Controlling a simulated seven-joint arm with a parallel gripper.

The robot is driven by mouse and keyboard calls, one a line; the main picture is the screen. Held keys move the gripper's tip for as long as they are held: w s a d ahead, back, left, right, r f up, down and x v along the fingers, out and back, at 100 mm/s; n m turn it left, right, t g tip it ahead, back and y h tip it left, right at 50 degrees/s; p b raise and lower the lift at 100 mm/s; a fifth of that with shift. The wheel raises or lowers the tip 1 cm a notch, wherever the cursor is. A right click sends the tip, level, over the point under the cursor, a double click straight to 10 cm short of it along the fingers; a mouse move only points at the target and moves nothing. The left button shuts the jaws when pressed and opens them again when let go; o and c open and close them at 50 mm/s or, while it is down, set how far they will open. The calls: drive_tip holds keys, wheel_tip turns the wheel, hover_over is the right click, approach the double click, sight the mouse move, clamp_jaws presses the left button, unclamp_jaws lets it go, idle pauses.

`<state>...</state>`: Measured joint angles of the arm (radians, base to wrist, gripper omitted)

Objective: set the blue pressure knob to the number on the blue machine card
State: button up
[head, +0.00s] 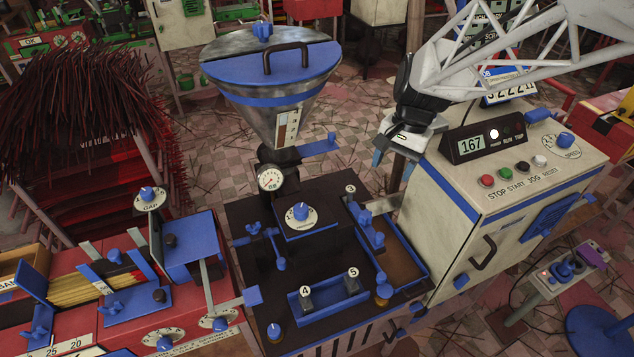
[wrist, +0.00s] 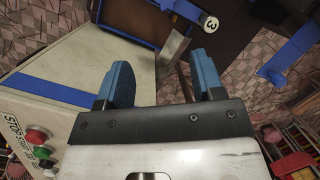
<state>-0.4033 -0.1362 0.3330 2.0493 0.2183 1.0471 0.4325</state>
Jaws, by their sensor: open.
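The blue pressure knob (head: 301,211) sits on a round white dial plate on the dark block in the middle of the blue machine. Its setting is too small to read. A card with a blue edge (head: 508,92) stands behind the control cabinet at the upper right. My arm partly covers it, and only part of its print shows, so I cannot read it surely. My gripper (head: 393,160) is open and empty, pointing down beside the cabinet's left edge, to the right of and apart from the knob. In the wrist view the two blue fingers (wrist: 163,82) are spread.
The hopper (head: 270,85) and pressure gauge (head: 270,178) stand behind the knob. The cream control cabinet (head: 470,225) with a display reading 167 is at the right. Numbered posts and blue clamps (head: 370,230) stand around the knob. A red machine (head: 130,325) is at the left.

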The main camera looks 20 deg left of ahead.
drive_tip(key=s+d+r+t, duration=0.2)
drive_tip(key=s+d+r, duration=0.2)
drive_tip(key=s+d, duration=0.5)
drive_tip(key=s+d+r+t, duration=0.25)
drive_tip(key=s+d, duration=0.35)
drive_tip(key=d, duration=0.4)
drive_tip(key=m+y, duration=1.2)
drive_tip(key=m, duration=0.6)
approach(302, 208)
drive_tip(key=a, duration=0.1)
drive_tip(key=shift+s+a+f+m+t, duration=0.15)
drive_tip(key=shift+a+f+m+t, duration=0.4)
drive_tip(key=shift+a+m+t, duration=0.15)
drive_tip(key=shift+a, duration=0.15)
drive_tip(key=shift+x, duration=3.75)
drive_tip(key=shift+f, duration=0.15)
